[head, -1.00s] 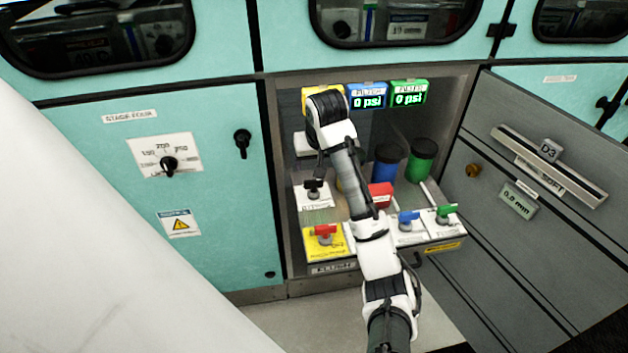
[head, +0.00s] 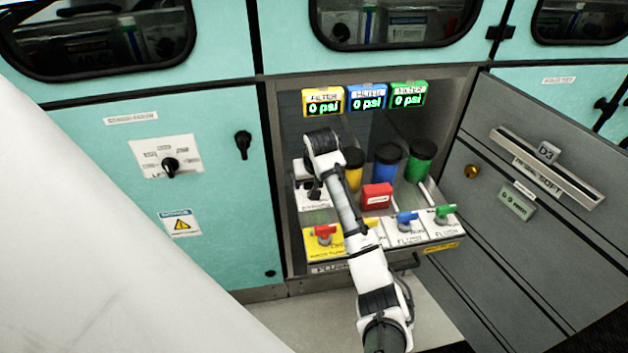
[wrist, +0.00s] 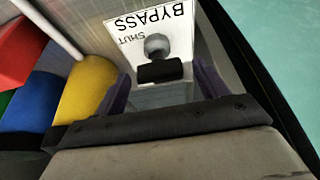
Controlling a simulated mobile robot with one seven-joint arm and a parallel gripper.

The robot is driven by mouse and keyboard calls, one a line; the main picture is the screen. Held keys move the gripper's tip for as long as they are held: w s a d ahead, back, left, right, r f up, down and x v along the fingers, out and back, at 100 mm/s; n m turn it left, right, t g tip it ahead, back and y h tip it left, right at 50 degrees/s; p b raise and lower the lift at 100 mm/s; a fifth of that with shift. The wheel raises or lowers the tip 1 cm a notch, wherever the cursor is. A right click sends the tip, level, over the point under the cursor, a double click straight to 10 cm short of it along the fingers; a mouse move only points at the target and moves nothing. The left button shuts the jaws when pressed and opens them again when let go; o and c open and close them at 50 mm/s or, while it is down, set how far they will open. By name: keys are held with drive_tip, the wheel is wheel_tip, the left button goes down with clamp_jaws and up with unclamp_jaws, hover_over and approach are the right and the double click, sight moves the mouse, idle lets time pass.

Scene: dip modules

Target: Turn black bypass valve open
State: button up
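The black bypass valve (head: 313,191) sits on a white plate at the left of the pulled-out drawer. In the wrist view its black handle (wrist: 160,72) lies crosswise below a grey round stem. The white plate (wrist: 150,22) reads BYPASS, with SHUT beside the stem. My gripper (wrist: 162,84) is open, with one purple finger on each side of the handle and visible gaps between. Whether the fingertips reach the handle's depth cannot be told. In the head view my arm's wrist partly covers the valve plate, and the fingers are not clear.
Yellow (head: 353,168), blue (head: 387,168) and green (head: 421,162) canisters and a red block (head: 377,196) stand right of the valve. Red (head: 323,233), blue (head: 407,220) and green (head: 444,212) valves line the drawer front. A teal cabinet wall (head: 215,225) is at left.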

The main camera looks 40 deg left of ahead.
drive_tip(key=c, duration=0.9)
drive_tip(key=shift+c, duration=0.2)
drive_tip(key=shift+r, duration=0.1)
drive_tip(key=n+g+p, duration=0.1)
drive_tip(key=n, duration=0.2)
drive_tip(key=shift+w+y+p, duration=0.1)
drive_tip(key=shift+y+p, duration=0.2)
drive_tip(key=shift+p, duration=0.05)
drive_tip(key=n+g, duration=0.1)
drive_tip(key=n, duration=0.1)
drive_tip(key=n+g, duration=0.1)
drive_tip(key=n, duration=0.2)
drive_tip(key=shift+w+n+y, duration=0.15)
drive_tip(key=shift+n+y, duration=0.15)
drive_tip(key=n+g+b, duration=0.1)
drive_tip(key=n, duration=0.3)
drive_tip(key=shift+w+g, duration=0.1)
drive_tip(key=shift+g, duration=0.3)
drive_tip(key=n+b, duration=0.1)
drive_tip(key=n, duration=0.1)
drive_tip(key=n+g+h+b, duration=0.1)
drive_tip(key=n, duration=0.2)
drive_tip(key=shift+w+h+b, duration=0.1)
drive_tip(key=shift+h+b, duration=0.2)
drive_tip(key=shift+b, duration=0.05)
drive_tip(key=shift+n+g, duration=0.3)
